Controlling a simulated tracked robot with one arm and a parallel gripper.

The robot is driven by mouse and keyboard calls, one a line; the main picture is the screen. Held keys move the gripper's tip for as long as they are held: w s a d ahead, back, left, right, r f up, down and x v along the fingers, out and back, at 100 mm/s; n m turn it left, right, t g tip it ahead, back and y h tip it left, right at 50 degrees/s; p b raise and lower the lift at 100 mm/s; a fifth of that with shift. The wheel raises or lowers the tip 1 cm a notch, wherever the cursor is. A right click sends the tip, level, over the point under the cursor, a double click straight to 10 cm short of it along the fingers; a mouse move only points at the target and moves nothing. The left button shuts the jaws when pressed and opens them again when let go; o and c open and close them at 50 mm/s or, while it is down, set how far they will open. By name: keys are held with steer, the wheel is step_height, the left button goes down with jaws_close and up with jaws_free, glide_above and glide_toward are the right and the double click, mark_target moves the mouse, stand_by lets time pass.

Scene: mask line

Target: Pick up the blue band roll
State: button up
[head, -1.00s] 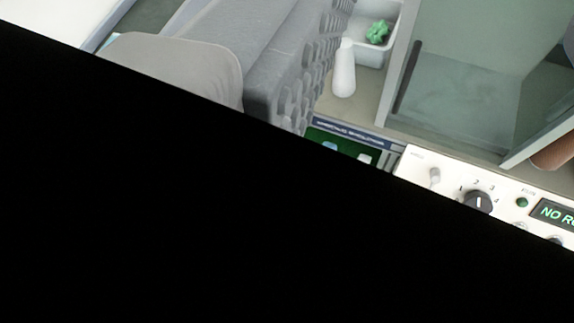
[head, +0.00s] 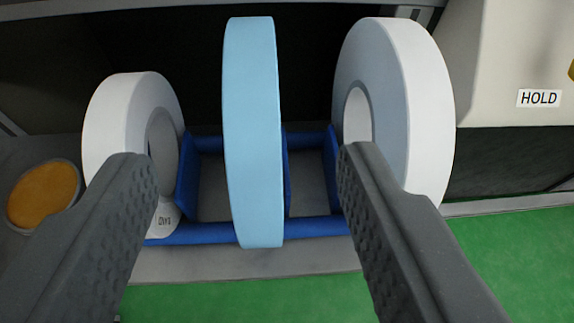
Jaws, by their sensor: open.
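The blue band roll (head: 252,130) is a light blue disc standing upright on edge in a dark blue rack (head: 310,226), in the middle of the head view. My gripper (head: 245,160) is open. Its two dark grey fingers reach in from below, one on each side of the blue roll in the picture, with clear gaps to it. How far the fingertips are from the roll in depth I cannot tell. The roll's lower edge overlaps the rack's front rail.
A smaller white roll (head: 112,125) stands left of the blue one, partly behind my left finger. A larger white roll (head: 425,110) stands right, partly behind my right finger. An orange disc (head: 43,194) lies far left. A panel labelled HOLD (head: 539,98) is at right. Green surface (head: 530,250) in front is clear.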

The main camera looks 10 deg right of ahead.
mark_target(252, 66)
steer(key=b+x, duration=0.1)
steer(key=x, duration=0.6)
steer(key=shift+w+f, duration=0.3)
steer(key=shift+b+x, duration=1.15)
steer(key=shift+x, duration=1.6)
steer(key=shift+r, duration=0.2)
jaws_close()
